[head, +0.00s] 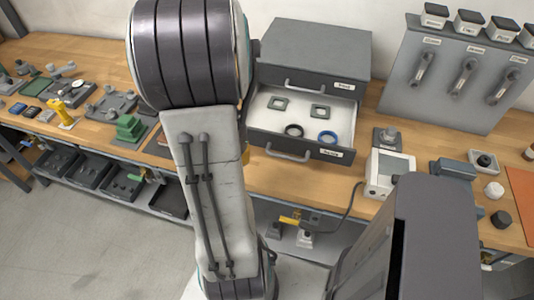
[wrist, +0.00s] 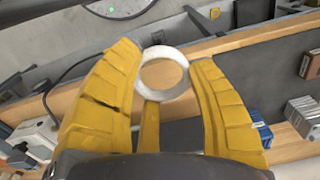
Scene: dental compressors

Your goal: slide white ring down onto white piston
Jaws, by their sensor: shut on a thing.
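In the wrist view, my gripper (wrist: 165,62) has its yellow fingers closed on a white ring (wrist: 165,94). The ring sits near the fingertips, one finger on each side, with its round opening facing the camera. The bench edge shows behind it. In the head view I cannot make out the gripper or the ring. A small white rounded piece (head: 494,190) stands on the bench at the right in the head view. I cannot tell whether it is the white piston.
A black piece (head: 501,219) sits near the front right. A grey panel (head: 440,85) stands at the back.

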